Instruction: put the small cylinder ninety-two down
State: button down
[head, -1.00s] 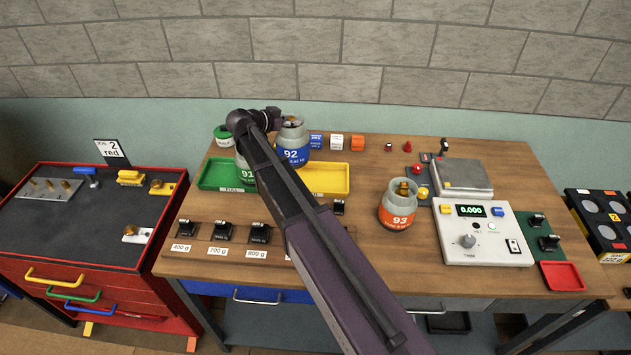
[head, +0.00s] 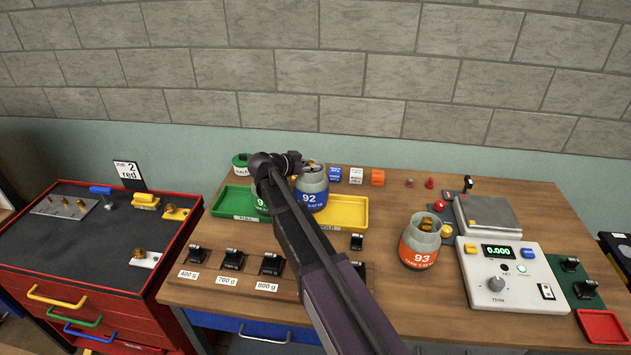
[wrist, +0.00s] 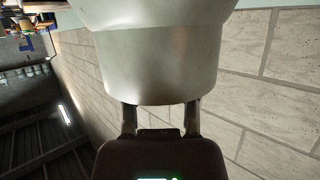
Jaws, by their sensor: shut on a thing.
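The small cylinder ninety-two (head: 312,198), grey above and blue below with a white "92", is upright at the left end of the yellow tray (head: 350,222). I cannot tell whether its base touches the tray. My gripper (head: 299,162) is at its top, shut on it. In the wrist view my gripper (wrist: 162,115) has one finger on each side below the cylinder's pale grey collar (wrist: 160,65), which fills the upper middle. My arm hides part of the cylinder's left side and the tray's near left corner.
Orange cylinder 93 (head: 420,243) stands to the right, near the scale (head: 488,217). Small blue, white and orange cubes (head: 356,175) lie behind the yellow tray.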

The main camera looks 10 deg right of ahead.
jog(key=shift+f, duration=0.2)
dwell(0.3)
jog(key=shift+f+b, duration=1.85)
jog(key=shift+b, duration=0.1)
jog(key=shift+f, duration=0.1)
jog(key=shift+c, duration=2)
grip_release()
jog(key=shift+s+a+r+p, duration=0.25)
jog(key=shift+a+r+p, duration=0.1)
jog(key=shift+a+r, duration=0.05)
jog(key=p+v, duration=0.4)
jog(key=v, duration=0.7)
jog(key=shift+f, duration=0.15)
jog(key=shift+s, duration=0.15)
